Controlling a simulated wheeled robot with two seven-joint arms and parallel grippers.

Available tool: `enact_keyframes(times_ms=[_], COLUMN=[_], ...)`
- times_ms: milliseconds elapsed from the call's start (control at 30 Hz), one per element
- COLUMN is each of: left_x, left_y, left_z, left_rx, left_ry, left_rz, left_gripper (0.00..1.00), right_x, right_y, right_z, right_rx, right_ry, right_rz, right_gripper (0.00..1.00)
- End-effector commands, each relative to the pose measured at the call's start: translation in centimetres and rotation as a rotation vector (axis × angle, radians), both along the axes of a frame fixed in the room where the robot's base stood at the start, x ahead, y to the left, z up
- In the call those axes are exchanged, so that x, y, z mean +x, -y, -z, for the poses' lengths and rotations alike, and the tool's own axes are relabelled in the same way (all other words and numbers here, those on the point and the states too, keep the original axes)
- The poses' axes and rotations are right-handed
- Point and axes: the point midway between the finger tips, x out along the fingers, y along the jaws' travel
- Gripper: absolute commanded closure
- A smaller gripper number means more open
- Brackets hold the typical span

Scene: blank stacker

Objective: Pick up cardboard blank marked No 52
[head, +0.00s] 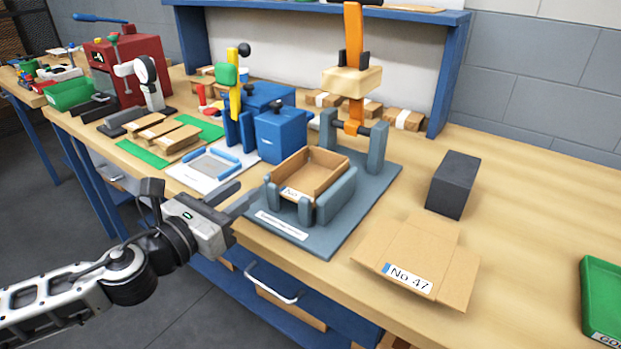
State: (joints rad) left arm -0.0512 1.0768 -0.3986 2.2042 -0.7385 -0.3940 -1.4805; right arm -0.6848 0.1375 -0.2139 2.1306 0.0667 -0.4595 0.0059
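No blank with a readable No 52 is in view. A flat cardboard blank (425,245) labelled "No 47" lies on the bench at the right of centre. A folded open cardboard box (318,170) sits in the grey forming fixture (345,215); its label starts with "No", but the number is too small to read. My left gripper (236,198) is at the bench's front edge, left of the fixture. Its two fingers are apart with nothing between them. My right gripper is out of view.
A dark grey block (453,184) stands behind the No 47 blank. A green tray (602,300) is at the right edge. Small cardboard pieces (165,135) lie on green mats at the left, near a blue-edged holder (210,165). The bench's right back is clear.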

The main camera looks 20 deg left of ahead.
Motion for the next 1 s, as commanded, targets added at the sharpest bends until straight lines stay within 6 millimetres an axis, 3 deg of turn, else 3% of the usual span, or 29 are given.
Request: enact_keyframes(times_ms=[133,400,700,1000], left_x=[1.9,3.4,7.2,7.7], left_y=[0.6,1.3,2.8,3.0], left_z=[-0.3,-0.2,-0.2,0.0], left_rx=[-0.003,-0.001,-0.003,0.0], left_ry=[0.002,0.001,0.001,-0.001], left_rz=[-0.002,0.0,0.001,0.001], left_gripper=[0.71,0.71,0.71,0.71], right_x=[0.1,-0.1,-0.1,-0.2], right_y=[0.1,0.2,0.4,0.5], right_z=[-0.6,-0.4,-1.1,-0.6], right_rx=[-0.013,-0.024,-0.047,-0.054], right_ry=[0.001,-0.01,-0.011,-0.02], right_rz=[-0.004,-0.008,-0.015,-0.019], right_gripper=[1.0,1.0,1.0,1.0])
